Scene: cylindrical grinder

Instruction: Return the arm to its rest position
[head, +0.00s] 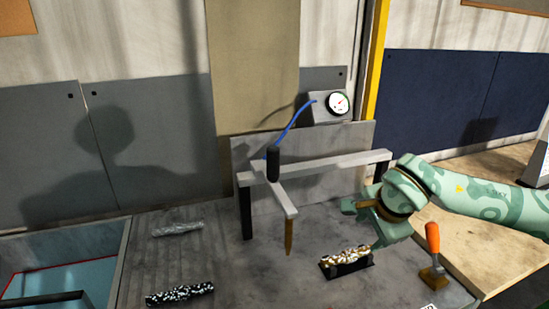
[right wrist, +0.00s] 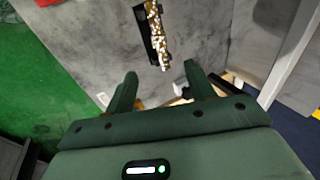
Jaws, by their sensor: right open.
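My right arm (head: 470,200), pale green with darker patterns, comes in from the right in the head view. Its gripper (head: 362,222) is open and empty, above the right part of the grey worktop (head: 250,285). A gold, white and dark speckled shaft (head: 345,256) lies on a black holder (head: 364,266) below and left of the gripper, apart from it. In the right wrist view, the open fingers (right wrist: 160,88) have nothing between them, and the speckled shaft (right wrist: 157,38) lies beyond them. My left gripper is not in view.
A grey gantry (head: 320,163) with a downward probe (head: 288,238) stands left of my gripper. A blue cable joins it to a dial gauge (head: 338,103). An orange-handled brush (head: 433,245) stands below my arm. A black-and-white shaft (head: 180,294) and a grey piece (head: 178,228) lie left.

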